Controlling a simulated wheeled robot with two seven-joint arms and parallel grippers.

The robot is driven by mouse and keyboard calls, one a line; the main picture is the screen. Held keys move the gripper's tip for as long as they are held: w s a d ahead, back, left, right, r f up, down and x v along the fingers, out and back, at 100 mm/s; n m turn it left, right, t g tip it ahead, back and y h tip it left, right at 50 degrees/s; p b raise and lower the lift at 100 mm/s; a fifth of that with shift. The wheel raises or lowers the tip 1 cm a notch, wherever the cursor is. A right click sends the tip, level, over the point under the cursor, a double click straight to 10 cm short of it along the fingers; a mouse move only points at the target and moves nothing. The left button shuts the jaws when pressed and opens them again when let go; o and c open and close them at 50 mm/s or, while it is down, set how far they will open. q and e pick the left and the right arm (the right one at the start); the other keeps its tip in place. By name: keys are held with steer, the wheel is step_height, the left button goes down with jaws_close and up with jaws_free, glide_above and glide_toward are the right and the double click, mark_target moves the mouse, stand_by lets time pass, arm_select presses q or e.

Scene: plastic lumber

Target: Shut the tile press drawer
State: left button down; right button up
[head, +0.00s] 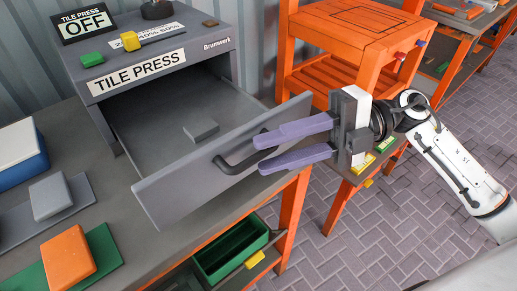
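The grey tile press (150,45) stands on the workbench, with a "TILE PRESS" label and an "OFF" sign on top. Its drawer (178,189) is pulled well out, and a small grey block (201,131) lies inside. A dark bar handle (236,164) is on the drawer front. My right gripper (262,154) comes in from the right, with its two purple fingers apart and the tips at the right end of the handle. The handle's end appears to lie between or just behind the fingertips; I cannot tell whether they touch. My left gripper is out of view.
A blue-and-white box (20,152), a grey block (50,196) and an orange block (68,259) sit on the bench at the left. A green bin (231,248) is below the bench. An orange stand (350,50) is behind my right gripper.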

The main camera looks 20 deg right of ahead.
steer(key=shift+w+a+f, duration=0.1)
steer(key=shift+a+f, duration=0.05)
steer(key=shift+a, duration=1.35)
jaws_close()
